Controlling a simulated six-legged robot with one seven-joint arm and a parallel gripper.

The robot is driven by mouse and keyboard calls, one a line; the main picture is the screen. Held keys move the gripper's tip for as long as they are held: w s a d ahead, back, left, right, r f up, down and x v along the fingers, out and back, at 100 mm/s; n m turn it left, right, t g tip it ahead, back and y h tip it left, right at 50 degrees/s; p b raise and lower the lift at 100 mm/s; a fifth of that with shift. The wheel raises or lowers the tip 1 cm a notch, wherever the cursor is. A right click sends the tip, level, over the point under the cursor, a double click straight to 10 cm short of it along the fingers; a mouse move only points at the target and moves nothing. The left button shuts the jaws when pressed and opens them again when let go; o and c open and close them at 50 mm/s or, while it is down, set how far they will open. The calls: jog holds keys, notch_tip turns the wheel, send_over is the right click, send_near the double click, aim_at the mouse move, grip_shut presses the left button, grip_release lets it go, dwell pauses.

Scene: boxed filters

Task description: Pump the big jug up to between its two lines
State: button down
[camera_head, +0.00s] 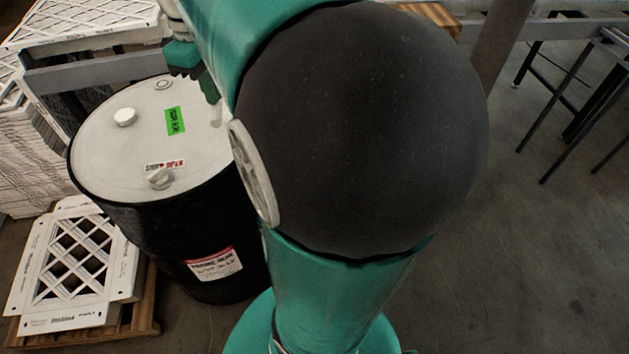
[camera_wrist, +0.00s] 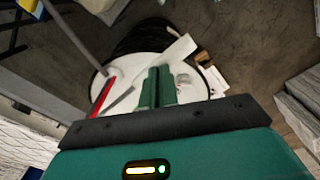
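No jug with two lines can be made out in either view. A black drum (camera_head: 150,225) with a pale lid stands at the left in the head view. The lid shows again in the wrist view (camera_wrist: 197,88), beyond my gripper. My gripper (camera_wrist: 158,70) has its two green fingers close together over the lid, with nothing clearly between them. A pale bar-like piece (camera_wrist: 178,52) lies just past the fingertips; I cannot tell if they touch it. A red strip (camera_wrist: 103,95) is left of the fingers. My arm hides the drum's right side in the head view.
The lid has white caps (camera_head: 125,117) and a green label (camera_head: 175,121). White lattice filter frames (camera_head: 62,280) lie on a wooden pallet at lower left. More stacked filters (camera_head: 35,150) and a grey rail (camera_head: 95,70) stand behind.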

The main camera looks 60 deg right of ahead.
jog(key=shift+f, duration=1.15)
jog(key=shift+s+a+f, duration=0.1)
jog(key=shift+f, duration=1.05)
